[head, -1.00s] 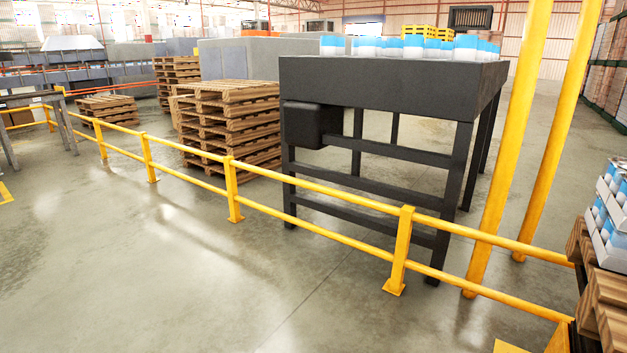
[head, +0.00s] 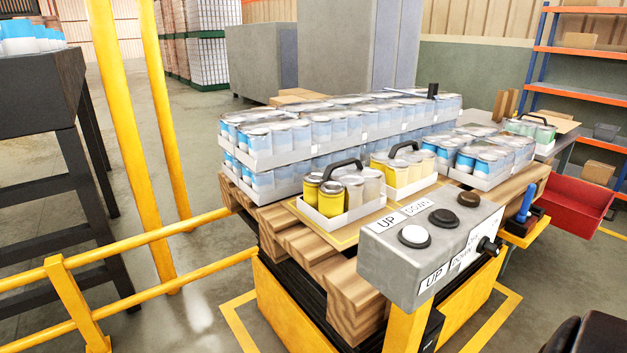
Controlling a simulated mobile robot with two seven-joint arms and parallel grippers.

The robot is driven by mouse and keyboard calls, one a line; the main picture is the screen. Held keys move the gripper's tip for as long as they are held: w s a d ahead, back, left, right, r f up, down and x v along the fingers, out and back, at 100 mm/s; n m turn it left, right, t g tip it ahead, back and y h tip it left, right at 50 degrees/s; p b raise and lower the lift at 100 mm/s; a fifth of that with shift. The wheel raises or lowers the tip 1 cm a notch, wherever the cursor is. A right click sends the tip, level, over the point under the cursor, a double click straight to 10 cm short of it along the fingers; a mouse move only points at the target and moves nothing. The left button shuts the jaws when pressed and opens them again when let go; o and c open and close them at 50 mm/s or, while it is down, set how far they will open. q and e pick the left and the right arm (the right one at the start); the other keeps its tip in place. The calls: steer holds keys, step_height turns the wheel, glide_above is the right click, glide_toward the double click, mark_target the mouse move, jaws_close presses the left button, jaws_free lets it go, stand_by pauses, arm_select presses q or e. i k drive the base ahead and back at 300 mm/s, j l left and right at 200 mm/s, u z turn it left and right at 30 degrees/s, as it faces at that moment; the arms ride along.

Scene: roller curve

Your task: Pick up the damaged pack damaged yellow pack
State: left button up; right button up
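Two packs of yellow cans in white trays, each with a black handle on top, sit on the near side of the loaded pallet. The front yellow pack (head: 338,197) is at the near corner, on a flat board. The rear yellow pack (head: 404,172) stands just behind it to the right. In both, some cans look bright yellow and others are hazy under clear wrap. I cannot tell from here which one is damaged.
Blue-and-white can packs (head: 330,125) fill the pallet (head: 310,245) behind. A grey control box (head: 432,250) with UP and DOWN buttons stands in front. Yellow railing (head: 150,240) runs at left. A red bin (head: 590,205) and shelving (head: 585,52) are at right.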

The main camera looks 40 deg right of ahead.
mark_target(337, 195)
steer(key=i+z, duration=0.15)
steer(key=z, duration=0.3)
steer(key=i+j+z, duration=0.15)
steer(key=z, duration=0.25)
steer(key=i+j+z, duration=0.1)
steer(key=z, duration=0.35)
steer(key=i+j+z, duration=0.1)
steer(key=j+z, duration=0.2)
steer(key=z, duration=0.15)
